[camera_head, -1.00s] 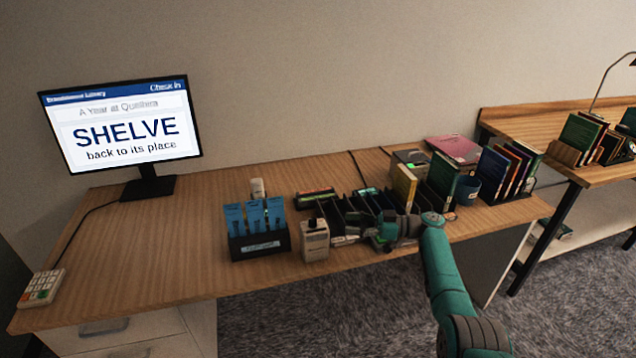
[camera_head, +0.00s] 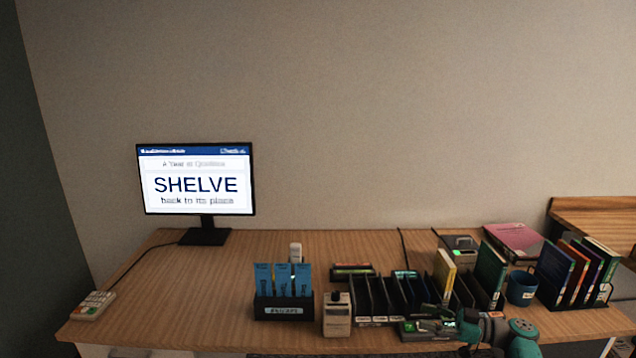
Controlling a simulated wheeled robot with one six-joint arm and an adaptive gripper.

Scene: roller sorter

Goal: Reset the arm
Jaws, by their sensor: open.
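My arm shows at the bottom right of the head view, teal and grey, with its far links cut off by the lower edge. My gripper (camera_head: 440,325) points left at the front of the desk, low before the black slotted rack (camera_head: 375,320). Its fingers are small and dark here, and nothing is seen held between them. A yellow book (camera_head: 445,270) and a dark green book (camera_head: 489,270) stand upright in the rack behind the gripper.
A monitor (camera_head: 196,180) reads "SHELVE back to its place". A holder of blue cards (camera_head: 284,308) and a beige device (camera_head: 337,315) stand left of the rack. A blue cup (camera_head: 521,288) and upright books (camera_head: 570,272) are right. The desk's left middle is clear.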

